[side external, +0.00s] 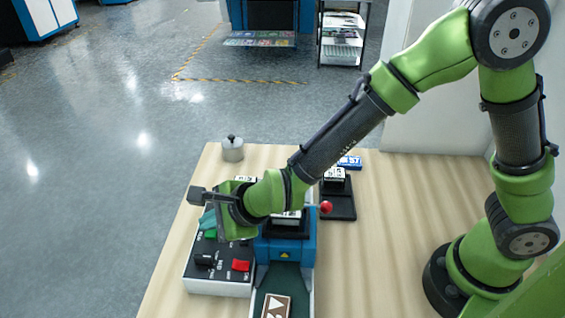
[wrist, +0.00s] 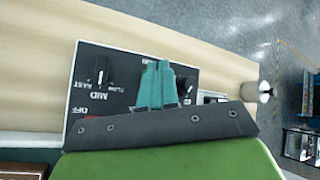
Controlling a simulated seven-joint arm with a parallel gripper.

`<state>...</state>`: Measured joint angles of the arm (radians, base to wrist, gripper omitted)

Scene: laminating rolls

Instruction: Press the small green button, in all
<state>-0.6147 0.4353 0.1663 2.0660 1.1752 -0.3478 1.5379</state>
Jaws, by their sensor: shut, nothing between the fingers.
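The small green button (side external: 210,234) shows in the side view on the black-topped control panel (side external: 222,280), just below my fingers. My gripper (side external: 207,222) has teal fingers that are shut and empty, pointing down at the panel close to the button. I cannot tell whether the fingertips touch it.
The panel also has a red switch (side external: 241,265) and a black knob (side external: 204,260). A metal pot (side external: 232,149) stands at the back. The table's right part is clear.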

